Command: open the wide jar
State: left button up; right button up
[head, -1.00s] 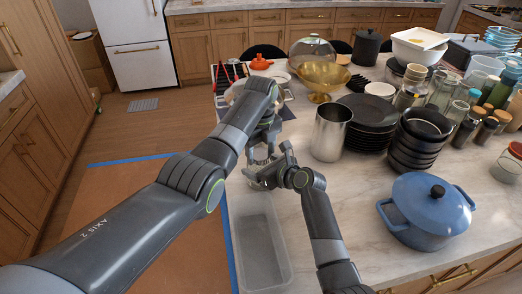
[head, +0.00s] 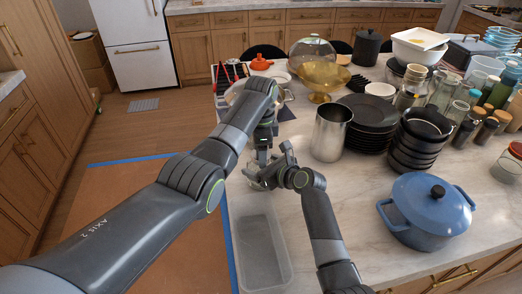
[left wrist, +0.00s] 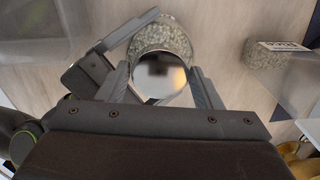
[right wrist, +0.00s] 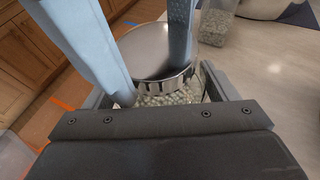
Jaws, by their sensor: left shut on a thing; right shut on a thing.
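The wide jar (right wrist: 165,98) is clear glass with pale pebble-like contents and a shiny metal lid (right wrist: 150,45). In the head view it is mostly hidden by my grippers. My left gripper (head: 263,153) comes from above, its fingers on both sides of the lid (left wrist: 160,75), shut on it. My right gripper (head: 270,175) is shut on the jar's glass body from the side, below the lid. The jar looks upright on the counter. I cannot tell whether the lid is lifted off the rim.
An empty clear bin (head: 262,250) stands in front of the jar. A steel canister (head: 331,134), black plates (head: 370,125), bowls (head: 420,135) and a blue pot (head: 427,210) stand to the right. A second pebble-filled container (left wrist: 265,55) is close by.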

pick_arm(q)
jog(key=o, duration=1.1)
jog(key=shift+s+d, duration=0.1)
notch_tip(320, 180, up, 4)
jog(key=shift+d+f, duration=0.1)
jog(key=shift+f, duration=0.05)
jog(key=shift+r, duration=0.45)
jog(key=shift+c, duration=0.5)
notch_tip(320, 180, up, 2)
jog(key=m, duration=0.6)
jog(key=r+m, duration=0.1)
jog(key=shift+r+m, duration=0.15)
jog(key=shift+m, duration=0.25)
jog(key=shift+f, duration=3.95)
jog(key=c, duration=1)
jog(key=n, duration=0.6)
jog(key=shift+n, duration=0.4)
jog(key=shift+c, duration=0.2)
